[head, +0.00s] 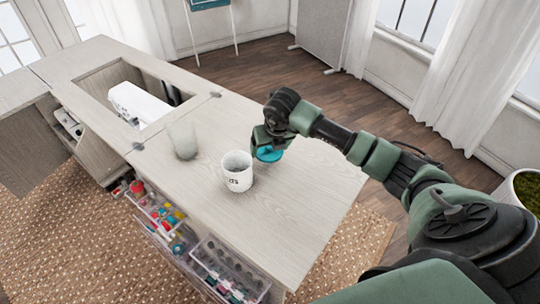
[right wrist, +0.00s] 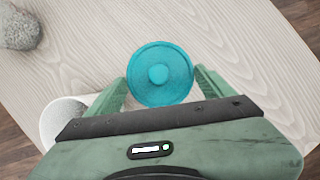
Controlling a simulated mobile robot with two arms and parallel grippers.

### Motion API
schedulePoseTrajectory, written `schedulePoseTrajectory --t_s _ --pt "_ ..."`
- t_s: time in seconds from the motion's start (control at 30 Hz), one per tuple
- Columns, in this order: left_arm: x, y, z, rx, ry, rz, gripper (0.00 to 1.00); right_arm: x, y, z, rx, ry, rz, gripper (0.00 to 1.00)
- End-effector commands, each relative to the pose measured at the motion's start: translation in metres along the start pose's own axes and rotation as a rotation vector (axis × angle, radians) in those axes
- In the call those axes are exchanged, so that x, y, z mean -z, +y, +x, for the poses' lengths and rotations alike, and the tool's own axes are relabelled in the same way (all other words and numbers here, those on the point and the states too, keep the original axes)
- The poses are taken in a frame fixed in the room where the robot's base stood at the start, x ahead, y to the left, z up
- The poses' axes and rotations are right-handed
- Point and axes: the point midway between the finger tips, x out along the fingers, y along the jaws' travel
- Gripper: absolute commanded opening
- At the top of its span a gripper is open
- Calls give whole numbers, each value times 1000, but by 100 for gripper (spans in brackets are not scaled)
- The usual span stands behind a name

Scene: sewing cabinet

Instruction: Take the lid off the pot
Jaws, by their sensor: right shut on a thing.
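The pot (head: 237,178) is a white cup with dark lettering, standing upright on the wooden tabletop, its top uncovered. The lid (head: 269,155) is a round teal disc with a knob in its middle. My right gripper (head: 266,143) is shut on the lid and holds it to the right of the pot, apart from it. In the right wrist view the lid (right wrist: 160,62) sits between the two green fingers, and the pot (right wrist: 62,118) shows in part at lower left, partly hidden by my gripper. I cannot tell how high the lid is above the table. My left gripper is not in view.
A grey fuzzy object (head: 183,139) stands left of the pot. A white sewing machine (head: 140,104) sits in the cabinet's opening. Clear drawers (head: 230,270) with coloured items stand below the front edge. The tabletop (head: 300,205) right of the pot is bare.

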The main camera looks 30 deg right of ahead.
Motion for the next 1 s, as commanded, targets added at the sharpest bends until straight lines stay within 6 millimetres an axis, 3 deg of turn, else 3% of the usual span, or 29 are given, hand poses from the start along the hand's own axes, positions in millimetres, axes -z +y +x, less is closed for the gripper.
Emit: schedulePoseTrajectory --t_s 0.27,0.63,0.67,1.0 --pt "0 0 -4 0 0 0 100 16 0 35 0 4 0 34" --pt "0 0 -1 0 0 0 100 18 0 40 0 2 -1 34" --pt "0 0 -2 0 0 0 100 17 0 39 0 2 -1 91" --pt "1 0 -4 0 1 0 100 16 0 37 0 2 0 92"
